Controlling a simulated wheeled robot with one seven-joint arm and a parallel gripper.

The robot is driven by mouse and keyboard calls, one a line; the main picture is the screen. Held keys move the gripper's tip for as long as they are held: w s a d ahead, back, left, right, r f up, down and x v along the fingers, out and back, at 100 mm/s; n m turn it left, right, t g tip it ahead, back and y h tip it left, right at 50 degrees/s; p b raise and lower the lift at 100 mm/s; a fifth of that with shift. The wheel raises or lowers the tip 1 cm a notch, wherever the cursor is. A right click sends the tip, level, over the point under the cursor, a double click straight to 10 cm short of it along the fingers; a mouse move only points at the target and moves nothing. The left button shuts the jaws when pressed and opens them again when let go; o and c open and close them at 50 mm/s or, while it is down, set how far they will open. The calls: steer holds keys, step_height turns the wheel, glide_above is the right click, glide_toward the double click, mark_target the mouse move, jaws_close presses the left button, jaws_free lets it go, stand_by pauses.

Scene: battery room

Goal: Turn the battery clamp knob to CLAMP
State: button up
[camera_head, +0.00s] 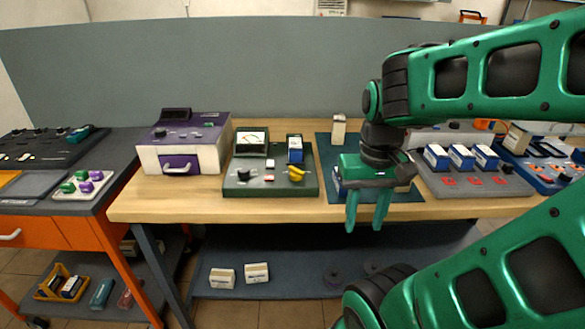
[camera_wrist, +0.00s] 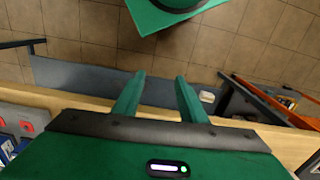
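A dark green tester panel (camera_head: 270,187) lies on the wooden bench. It carries a black knob (camera_head: 243,174) at front left and a yellow knob (camera_head: 296,174) at front right. A blue and white battery (camera_head: 295,150) stands just behind the yellow knob. I cannot read any markings, so which knob is the clamp and its setting are unclear. My gripper (camera_head: 367,212) is right of the panel, near the bench's front edge, fingers pointing down. The fingers are apart and empty, as the wrist view (camera_wrist: 160,97) also shows. The panel is not in the wrist view.
An analog meter (camera_head: 252,142) stands on the panel's back left. A purple and white device (camera_head: 182,145) is to its left. A grey tray with several batteries (camera_head: 475,184) is right of my gripper.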

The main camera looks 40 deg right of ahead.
steer(key=w+d+r+n+h, duration=0.15)
steer(key=w+r+n, duration=0.3)
steer(key=w, duration=0.75)
steer(key=n, duration=0.6)
glide_toward(296, 169)
steer(key=shift+y, duration=0.25)
steer(key=f, duration=0.6)
steer(key=d+f, duration=0.1)
steer(key=f, duration=0.2)
steer(key=shift+s+f, duration=0.1)
steer(key=shift+f, duration=0.05)
steer(key=c, duration=0.8)
